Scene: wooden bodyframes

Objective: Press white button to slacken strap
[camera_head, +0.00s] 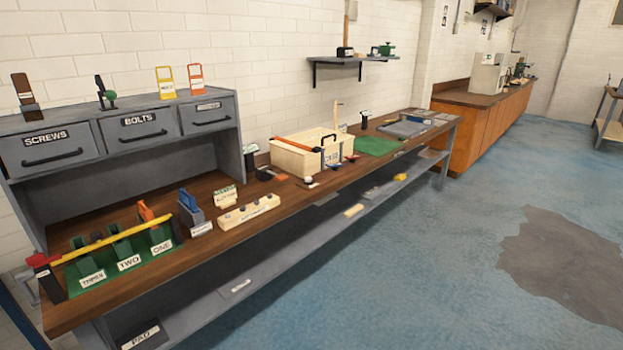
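Neither of my grippers is in view. A pale wooden box (290,158) stands on the long workbench, with an orange-red band with a dark end (303,147) across its top. This may be the strap, but I cannot tell for sure. A small white round knob (309,180) sits on a dark base in front of the box, near the bench's front edge. It may be the white button; it is too small to be certain. Nothing touches it that I can see.
The workbench (270,215) runs from lower left to back right, with a lower shelf (240,290). Grey drawers (145,128) stand at its left end. Green labelled holders (122,248) carry a yellow bar. A green mat (378,145) lies farther back. The blue floor (440,260) at right is clear.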

